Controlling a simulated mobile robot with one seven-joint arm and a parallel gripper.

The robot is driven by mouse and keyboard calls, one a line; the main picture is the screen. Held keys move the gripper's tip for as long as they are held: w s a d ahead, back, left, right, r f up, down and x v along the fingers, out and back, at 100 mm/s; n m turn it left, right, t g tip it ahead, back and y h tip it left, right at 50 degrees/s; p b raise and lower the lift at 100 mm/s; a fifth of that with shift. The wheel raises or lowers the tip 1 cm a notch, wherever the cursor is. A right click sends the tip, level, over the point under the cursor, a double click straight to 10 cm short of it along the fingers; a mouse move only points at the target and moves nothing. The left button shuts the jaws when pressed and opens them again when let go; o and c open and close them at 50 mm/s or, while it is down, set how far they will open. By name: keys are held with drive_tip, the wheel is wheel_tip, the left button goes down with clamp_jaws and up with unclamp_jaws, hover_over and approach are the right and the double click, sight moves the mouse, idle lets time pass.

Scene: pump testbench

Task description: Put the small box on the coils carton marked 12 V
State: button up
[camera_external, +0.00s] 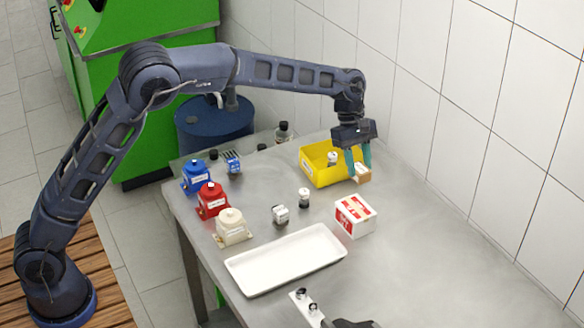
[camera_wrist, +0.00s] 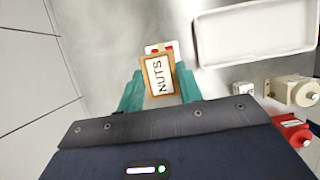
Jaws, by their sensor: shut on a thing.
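My gripper (camera_external: 360,164) is shut on a small brown box with a white label reading NUTS (camera_wrist: 160,76). In the external view the small box (camera_external: 363,174) shows between the teal fingertips, at the right side of the yellow bin. A white and red carton (camera_external: 355,215) stands on the table, nearer the camera than the gripper; its marking is too small to read. In the wrist view most of this carton (camera_wrist: 153,48) is hidden behind the held box. The gripper (camera_wrist: 160,92) is apart from the carton.
A yellow bin (camera_external: 327,178) stands just left of the gripper. A white tray (camera_external: 285,260) lies left of the carton. Blue (camera_external: 195,177), red (camera_external: 212,201) and cream (camera_external: 231,228) pump units stand at the left. The tiled wall is close on the right. The table's front right is clear.

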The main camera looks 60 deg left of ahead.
wheel_tip(320, 180, down, 10)
drive_tip(key=shift+f, duration=0.15)
idle(0.4)
drive_tip(key=o, duration=1)
drive_tip(key=shift+f, duration=0.15)
